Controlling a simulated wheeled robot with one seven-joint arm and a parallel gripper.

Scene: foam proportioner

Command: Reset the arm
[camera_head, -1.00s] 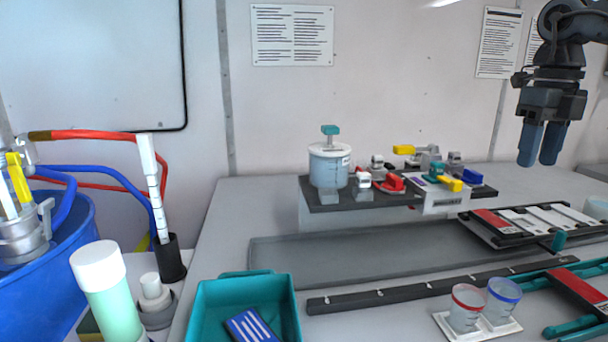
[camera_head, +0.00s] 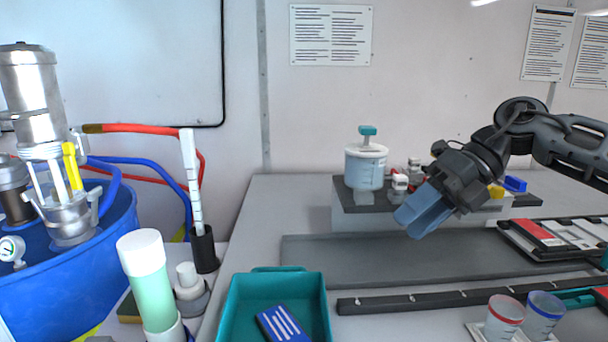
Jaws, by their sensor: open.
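My gripper (camera_head: 420,213) hangs in the air in the middle right of the head view, its blue fingers tilted down to the left. The fingers look close together but apart, with nothing seen between them. It is in front of the proportioner board (camera_head: 372,196) and hides much of its right half. A clear tank with a teal knob (camera_head: 365,166) stands upright on the board, left of my gripper. My arm reaches in from the right edge.
A teal tray (camera_head: 240,310) holding a blue card (camera_head: 283,324) is at the front. Two cups, red-rimmed (camera_head: 504,318) and blue-rimmed (camera_head: 541,318), stand at front right. A blue tub (camera_head: 70,290) with metal pump (camera_head: 35,100) is left. The grey mat (camera_head: 400,258) is bare.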

